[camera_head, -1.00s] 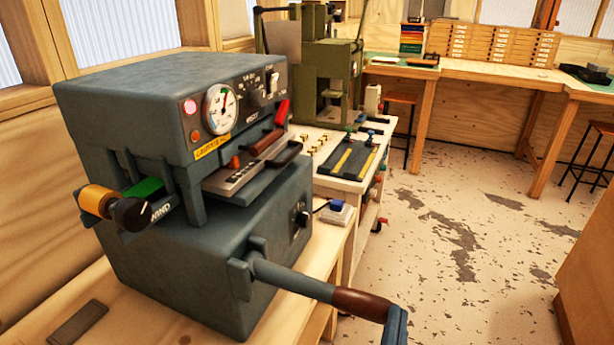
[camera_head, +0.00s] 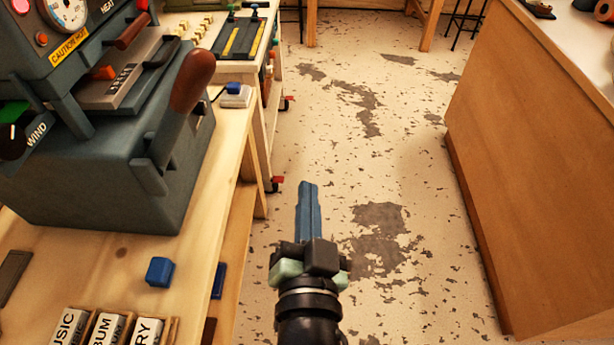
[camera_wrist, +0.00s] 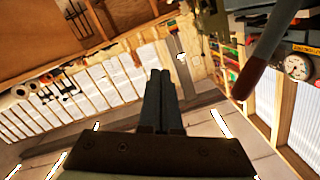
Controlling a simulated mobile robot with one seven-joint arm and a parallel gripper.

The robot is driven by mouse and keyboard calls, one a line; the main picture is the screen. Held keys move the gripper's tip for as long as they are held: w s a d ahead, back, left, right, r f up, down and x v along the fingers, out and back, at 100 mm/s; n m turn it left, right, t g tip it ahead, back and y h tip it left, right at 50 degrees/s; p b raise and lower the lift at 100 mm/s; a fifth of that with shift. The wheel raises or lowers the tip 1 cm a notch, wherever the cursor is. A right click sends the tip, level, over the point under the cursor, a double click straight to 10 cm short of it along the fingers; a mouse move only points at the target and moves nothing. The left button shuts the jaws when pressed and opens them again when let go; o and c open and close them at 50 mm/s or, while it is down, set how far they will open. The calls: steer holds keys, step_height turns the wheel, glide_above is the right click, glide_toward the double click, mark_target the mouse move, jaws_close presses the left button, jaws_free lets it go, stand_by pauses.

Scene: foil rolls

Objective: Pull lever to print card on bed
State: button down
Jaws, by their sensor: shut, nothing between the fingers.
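The grey foil press (camera_head: 95,185) stands on a wooden bench at the left in the head view. Its lever (camera_head: 190,82) has a brown grip and points up at a tilt from the side of the press. The metal bed (camera_head: 118,88) is partly visible; I cannot make out a card on it. My gripper (camera_head: 308,188), with blue fingers, is shut and empty. It is to the right of the lever and apart from it, over the floor. In the wrist view, the shut fingers (camera_wrist: 159,75) point upward, and the lever grip (camera_wrist: 247,80) is at the right.
A small blue block (camera_head: 160,271) and labelled blocks (camera_head: 108,330) are on the bench (camera_head: 130,250). A cart (camera_head: 262,110) with tools stands behind the press. A wooden cabinet (camera_head: 535,165) is at the right. Clear floor (camera_head: 400,200) lies between.

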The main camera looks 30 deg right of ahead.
steer(key=shift+v, duration=1.3)
steer(key=shift+d+r, duration=0.1)
steer(key=shift+r, duration=0.05)
